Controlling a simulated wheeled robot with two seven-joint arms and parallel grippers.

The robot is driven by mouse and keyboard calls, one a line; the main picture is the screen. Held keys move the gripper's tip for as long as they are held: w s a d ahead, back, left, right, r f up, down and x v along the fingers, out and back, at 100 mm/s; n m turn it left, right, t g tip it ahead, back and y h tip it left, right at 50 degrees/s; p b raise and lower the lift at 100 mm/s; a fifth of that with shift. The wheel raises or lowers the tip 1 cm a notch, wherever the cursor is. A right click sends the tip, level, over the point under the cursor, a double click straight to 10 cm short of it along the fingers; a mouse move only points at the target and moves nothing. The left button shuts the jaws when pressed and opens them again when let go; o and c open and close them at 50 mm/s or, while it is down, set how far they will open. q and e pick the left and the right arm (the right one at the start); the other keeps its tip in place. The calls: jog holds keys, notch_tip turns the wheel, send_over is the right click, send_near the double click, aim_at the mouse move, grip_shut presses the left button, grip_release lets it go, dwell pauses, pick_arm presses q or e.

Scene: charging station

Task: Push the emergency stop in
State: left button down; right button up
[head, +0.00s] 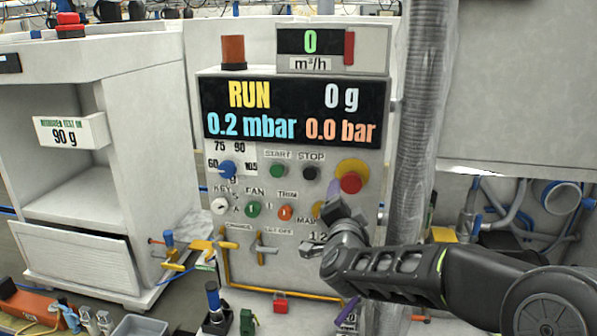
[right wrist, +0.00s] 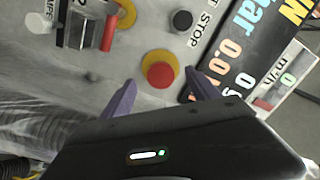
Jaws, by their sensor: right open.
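The emergency stop is a red mushroom button (head: 351,182) on a yellow round base, at the right side of the white control panel (head: 300,170). In the right wrist view the red button (right wrist: 160,76) shows between the purple fingertips and beyond them. My right gripper (head: 328,203) is open and empty, in front of the panel, just below and left of the button in the head view. Its fingers (right wrist: 160,82) straddle the button in the wrist picture; whether they touch the panel cannot be told. My left gripper is not in view.
Green START (head: 278,171) and black STOP (head: 310,173) buttons sit left of the emergency stop, with several knobs below. A ribbed grey hose (head: 418,120) runs vertically just right of the panel. Yellow valve handles (head: 262,248) and tools stand lower down.

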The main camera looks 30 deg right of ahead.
aim_at(351, 185)
jog(key=shift+w+d+r+m+h, duration=0.2)
jog(key=shift+d+m, duration=0.1)
jog(key=shift+d, duration=0.1)
jog(key=shift+w+d+r+m+h, duration=0.2)
jog(key=shift+d+m, duration=0.1)
jog(key=shift+d, duration=0.1)
jog(key=p+x, duration=0.2)
jog(key=x, duration=0.4)
jog(key=shift+f, duration=0.2)
jog(key=shift+w+d+f, duration=0.1)
jog(key=shift+w+d, duration=0.1)
jog(key=shift+d, duration=0.05)
jog(key=shift+c, duration=0.4)
grip_shut()
